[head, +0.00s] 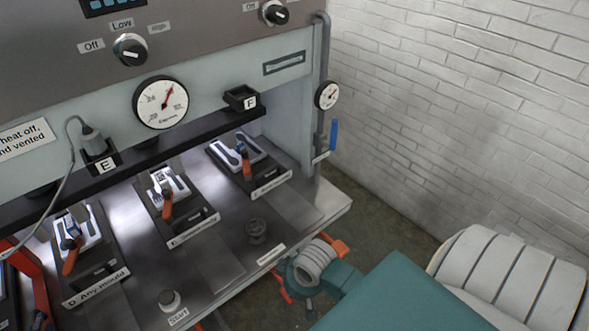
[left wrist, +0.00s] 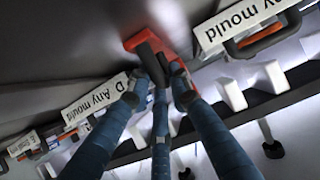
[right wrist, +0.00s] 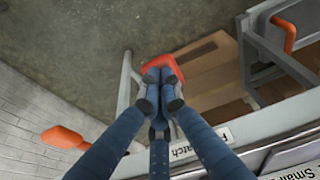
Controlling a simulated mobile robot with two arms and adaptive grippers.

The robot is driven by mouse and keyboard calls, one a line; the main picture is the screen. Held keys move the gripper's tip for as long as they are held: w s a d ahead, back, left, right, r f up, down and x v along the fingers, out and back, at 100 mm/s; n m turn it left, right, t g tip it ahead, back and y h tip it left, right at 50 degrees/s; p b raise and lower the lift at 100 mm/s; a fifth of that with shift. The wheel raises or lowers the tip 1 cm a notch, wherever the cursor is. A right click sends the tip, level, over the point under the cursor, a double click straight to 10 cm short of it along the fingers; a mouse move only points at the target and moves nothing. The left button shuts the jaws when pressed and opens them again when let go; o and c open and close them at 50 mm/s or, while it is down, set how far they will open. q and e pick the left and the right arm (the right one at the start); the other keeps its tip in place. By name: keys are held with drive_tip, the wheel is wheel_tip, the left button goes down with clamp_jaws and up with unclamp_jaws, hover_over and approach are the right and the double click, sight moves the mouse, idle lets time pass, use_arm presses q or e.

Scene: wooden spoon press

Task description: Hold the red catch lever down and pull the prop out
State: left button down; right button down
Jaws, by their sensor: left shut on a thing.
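In the left wrist view my left gripper (left wrist: 160,82) has its blue fingers closed around a red prop (left wrist: 138,40) with a dark grip, between two mould labels. A red bar, apparently the same prop, shows at the left edge of the head view (head: 24,264). In the right wrist view the fingertips of my right gripper (right wrist: 160,84) are together at the red catch lever (right wrist: 160,62), beside a label ending in "atch". They cover part of it, and how far down the lever is I cannot tell. In the head view my right arm's wrist hides the lever area.
The press bench carries several mould trays with orange-handled tools, such as tray D (head: 97,288). A Start knob (head: 169,300) stands at its front. An orange lever (head: 335,248) is near my right wrist. A pipe with a gauge (head: 327,95) and a white brick wall (head: 480,90) are at right.

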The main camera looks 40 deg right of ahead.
use_arm(q)
drive_tip(key=shift+w+a+r, duration=0.35)
drive_tip(key=shift+a+r, duration=0.05)
drive_tip(key=shift+r, duration=0.3)
use_arm(e)
drive_tip(key=shift+f, duration=0.3)
use_arm(q)
drive_tip(key=shift+s+f, duration=0.2)
drive_tip(key=shift+s, duration=0.4)
use_arm(e)
drive_tip(key=shift+w, duration=0.1)
use_arm(q)
drive_tip(key=shift+s+r, duration=0.1)
drive_tip(key=shift+s, duration=5.2)
use_arm(e)
drive_tip(key=w+v, duration=0.2)
drive_tip(key=v, duration=0.6)
drive_tip(key=shift+r, duration=0.15)
drive_tip(key=shift+s, duration=0.15)
use_arm(q)
drive_tip(key=c, duration=1.4)
unclamp_jaws()
drive_tip(key=shift+o, duration=0.2)
drive_tip(key=shift+s+f, duration=0.2)
drive_tip(key=shift+f, duration=0.1)
use_arm(e)
drive_tip(key=shift+a, duration=0.1)
